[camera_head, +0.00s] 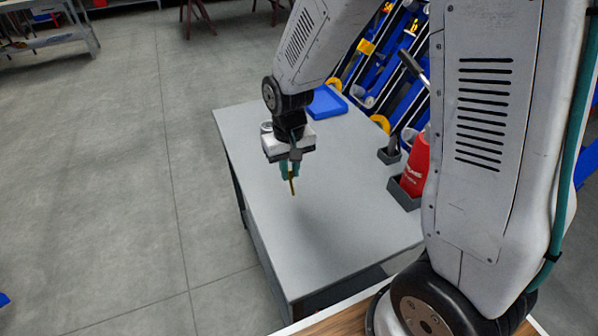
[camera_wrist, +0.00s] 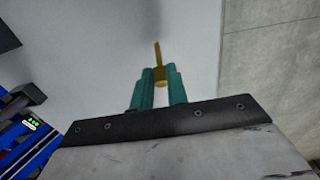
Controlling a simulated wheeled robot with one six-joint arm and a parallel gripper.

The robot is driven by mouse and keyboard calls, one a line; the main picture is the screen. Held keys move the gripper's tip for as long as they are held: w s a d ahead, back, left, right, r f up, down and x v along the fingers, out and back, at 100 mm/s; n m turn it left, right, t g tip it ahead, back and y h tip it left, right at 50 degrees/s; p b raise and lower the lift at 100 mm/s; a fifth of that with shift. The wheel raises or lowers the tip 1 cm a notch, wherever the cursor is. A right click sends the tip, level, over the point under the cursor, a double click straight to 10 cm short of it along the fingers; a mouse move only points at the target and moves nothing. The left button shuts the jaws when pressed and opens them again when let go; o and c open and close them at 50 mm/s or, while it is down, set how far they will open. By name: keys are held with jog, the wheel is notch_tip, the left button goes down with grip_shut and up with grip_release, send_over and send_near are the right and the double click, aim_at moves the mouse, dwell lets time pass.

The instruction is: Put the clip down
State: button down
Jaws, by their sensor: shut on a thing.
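My gripper (camera_head: 290,172) is above the grey table, with its teal fingers pointing down. It is shut on a thin yellow-brown clip (camera_head: 292,186), which sticks out below the fingertips. In the wrist view my gripper (camera_wrist: 160,74) shows its two teal fingers on either side of the clip (camera_wrist: 157,54). The clip's narrow end points away from the fingers over the pale table surface. The clip appears held above the table (camera_head: 330,225), apart from it; the exact height is hard to judge.
A blue rack (camera_head: 385,70) stands beyond. The table's middle and front are clear.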

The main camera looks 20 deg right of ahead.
jog(key=shift+w+d+f, duration=0.3)
jog(key=shift+d+f, duration=0.4)
jog(key=shift+f, duration=0.25)
jog(key=shift+w+d+f, duration=0.25)
jog(key=shift+d+f, duration=0.45)
jog(key=shift+f, duration=0.25)
jog(key=shift+f, duration=0.15)
jog(key=c, duration=1.4)
grip_release()
notch_tip(320, 180, up, 12)
jog(key=shift+t, duration=0.6)
jog(key=s+d+r, duration=0.1)
jog(key=s+r, duration=0.3)
jog(key=s, duration=0.4)
jog(key=s+d+r, duration=0.1)
jog(key=s+r, duration=0.3)
jog(key=s, duration=0.4)
jog(key=s+d+r, duration=0.1)
jog(key=s+r, duration=0.3)
jog(key=s, duration=0.4)
jog(key=shift+s+r, duration=0.1)
